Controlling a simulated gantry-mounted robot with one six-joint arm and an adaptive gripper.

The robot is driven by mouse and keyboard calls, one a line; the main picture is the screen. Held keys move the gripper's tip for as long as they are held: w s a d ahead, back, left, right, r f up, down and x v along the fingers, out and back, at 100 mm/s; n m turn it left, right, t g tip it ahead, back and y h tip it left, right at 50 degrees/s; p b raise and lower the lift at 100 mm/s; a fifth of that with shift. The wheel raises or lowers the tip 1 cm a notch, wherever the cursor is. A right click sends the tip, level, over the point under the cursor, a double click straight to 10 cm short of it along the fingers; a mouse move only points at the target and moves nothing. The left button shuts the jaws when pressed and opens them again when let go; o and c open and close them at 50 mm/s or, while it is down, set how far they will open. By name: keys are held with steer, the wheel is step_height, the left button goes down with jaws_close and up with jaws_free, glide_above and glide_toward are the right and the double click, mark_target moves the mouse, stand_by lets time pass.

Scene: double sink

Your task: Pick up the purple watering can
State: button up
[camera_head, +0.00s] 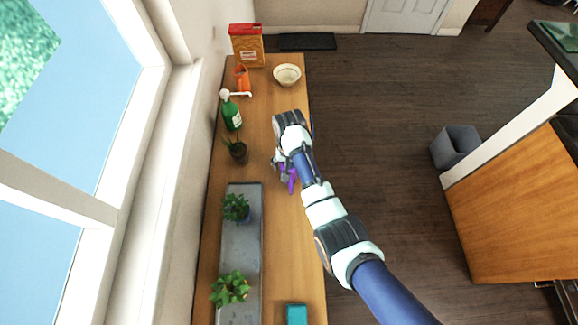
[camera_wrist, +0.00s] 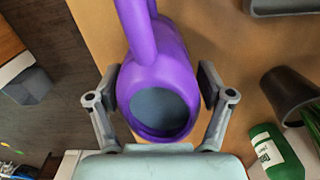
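The purple watering can (camera_wrist: 160,85) fills the middle of the wrist view, with its round open mouth facing the camera and a long purple part running up out of the picture. In the head view only small purple parts of the can (camera_head: 292,182) show beside my arm on the wooden counter. My gripper (camera_wrist: 158,85) has one finger on each side of the can's body. The fingers are spread about as wide as the can and look very close to its sides; firm contact is not clear. My gripper (camera_head: 282,165) is partly hidden by my wrist in the head view.
A small potted plant (camera_head: 238,152), a green bottle (camera_head: 231,115), an orange item (camera_head: 241,77), a bowl (camera_head: 287,75) and a box (camera_head: 246,45) stand on the counter (camera_head: 285,250). A grey tray (camera_head: 240,262) holds two plants. A teal item (camera_head: 297,314) lies nearer.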

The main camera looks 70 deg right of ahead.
steer(key=c, duration=1.2)
steer(key=shift+c, duration=0.2)
steer(key=shift+r, duration=0.15)
step_height(320, 180, up, 12)
steer(key=shift+d+f+p, duration=0.1)
steer(key=shift+p, duration=1.1)
step_height(320, 180, up, 8)
steer(key=p, duration=0.8)
